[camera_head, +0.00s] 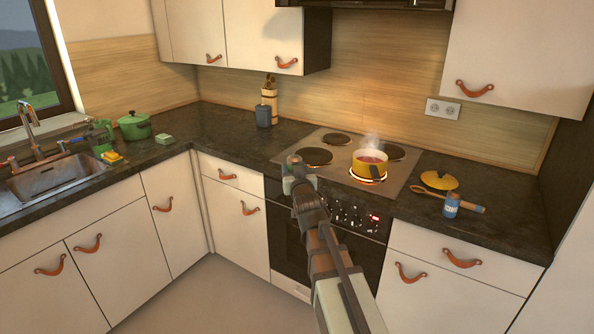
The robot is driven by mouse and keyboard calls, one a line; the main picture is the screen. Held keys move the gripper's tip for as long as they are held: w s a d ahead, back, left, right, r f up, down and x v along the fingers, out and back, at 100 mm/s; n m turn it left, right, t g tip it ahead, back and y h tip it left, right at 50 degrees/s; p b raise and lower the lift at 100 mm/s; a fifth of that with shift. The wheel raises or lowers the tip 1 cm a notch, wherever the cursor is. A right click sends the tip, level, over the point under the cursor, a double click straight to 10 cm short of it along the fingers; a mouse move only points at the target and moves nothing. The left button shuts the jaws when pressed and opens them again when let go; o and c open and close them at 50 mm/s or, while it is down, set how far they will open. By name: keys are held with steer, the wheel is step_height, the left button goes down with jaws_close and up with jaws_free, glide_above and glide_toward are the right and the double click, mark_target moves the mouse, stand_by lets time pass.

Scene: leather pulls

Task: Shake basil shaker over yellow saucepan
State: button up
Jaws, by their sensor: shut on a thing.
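The yellow saucepan (369,170) stands upright on the front right burner, which glows orange. It is uncovered, with reddish contents and steam rising. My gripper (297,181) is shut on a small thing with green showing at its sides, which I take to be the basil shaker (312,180). The gripper and arm hide most of it, and I cannot read a label or tell its tilt clearly. The gripper is at the front left of the cooktop, to the left of the saucepan and apart from it.
A yellow lid (439,180), a wooden spoon (428,192) and a blue shaker-like jar (451,205) are on the counter right of the cooktop (405,184). A green pot (134,125) is far left, near the sink (60,176). A dark container (263,116) stands behind the cooktop's left side.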

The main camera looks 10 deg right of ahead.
steer(key=shift+w+d+f, duration=0.25)
steer(key=shift+w, duration=0.25)
steer(key=shift+w+d+f, duration=0.2)
steer(key=shift+w+d, duration=0.05)
steer(key=shift+w, duration=0.25)
steer(key=w+d+f+m+g+h, duration=0.1)
steer(key=w+d+f+m+h, duration=0.1)
steer(key=w+d+m+h, duration=0.3)
steer(key=w+d+f+g+h, duration=0.1)
steer(key=w+d+f+h, duration=0.15)
steer(key=w+d, duration=0.5)
steer(key=w+d+r+m+g+y, duration=0.1)
steer(key=w+d+m+g+y, duration=0.1)
steer(key=d+m, duration=0.6)
steer(key=w+d+r+m+g+y, duration=0.2)
steer(key=d+m+g, duration=0.3)
steer(key=d+m, duration=0.3)
steer(key=shift+w+d+m+y, duration=0.4)
steer(key=shift+w+d+y, duration=0.3)
steer(key=shift+w+y, duration=0.2)
steer(key=shift+r, duration=0.1)
